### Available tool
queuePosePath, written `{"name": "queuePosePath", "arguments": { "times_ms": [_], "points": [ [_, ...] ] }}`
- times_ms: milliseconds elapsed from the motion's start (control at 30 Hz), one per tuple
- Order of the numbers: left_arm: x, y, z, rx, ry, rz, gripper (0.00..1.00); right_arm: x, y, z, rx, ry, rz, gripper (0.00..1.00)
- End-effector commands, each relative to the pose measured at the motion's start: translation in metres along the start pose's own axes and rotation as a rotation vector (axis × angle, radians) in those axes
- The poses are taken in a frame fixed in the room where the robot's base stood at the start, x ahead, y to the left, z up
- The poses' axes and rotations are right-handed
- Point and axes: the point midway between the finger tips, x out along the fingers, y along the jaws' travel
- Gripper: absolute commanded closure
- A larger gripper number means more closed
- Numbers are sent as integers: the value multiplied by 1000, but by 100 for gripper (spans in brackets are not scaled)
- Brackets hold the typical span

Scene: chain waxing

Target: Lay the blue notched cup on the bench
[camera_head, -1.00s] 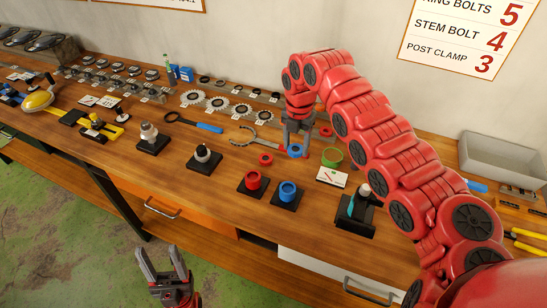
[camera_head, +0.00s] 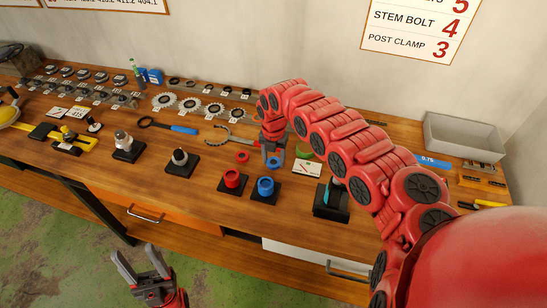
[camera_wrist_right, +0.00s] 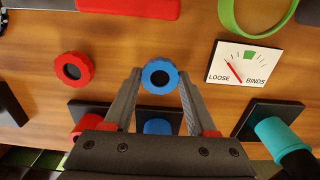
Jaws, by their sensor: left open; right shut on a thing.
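The blue notched cup (camera_wrist_right: 160,77) is between the fingertips of my right gripper (camera_head: 272,152), which is shut on it. In the head view the cup (camera_head: 273,162) is partly hidden by the fingers, just behind the black pads. I cannot tell whether it touches the wooden bench (camera_head: 208,172). In the wrist view its round opening faces the camera. My left gripper (camera_head: 135,250) is open and empty, low in front of the bench.
A red ring (camera_wrist_right: 72,70) lies left of the held cup. A red cup (camera_head: 232,178) and another blue cup (camera_head: 265,186) stand on black pads in front. A white loose/binds card (camera_head: 307,168), green ring (camera_head: 305,150) and teal-tipped item (camera_wrist_right: 276,134) are to the right.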

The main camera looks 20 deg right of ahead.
Motion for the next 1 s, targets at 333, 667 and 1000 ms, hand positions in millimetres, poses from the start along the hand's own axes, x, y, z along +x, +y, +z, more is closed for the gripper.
{"name": "queuePosePath", "arguments": {
  "times_ms": [333,667,1000],
  "points": [
    [-3,0,0,0,0,0,43,3,0,0,0,1,0,14],
    [0,0,0,0,0,0,43,0,0,0,0,1,0,13],
    [-22,1,4,0,0,0,43,-57,0,3,1,-8,3,13]
  ]
}}
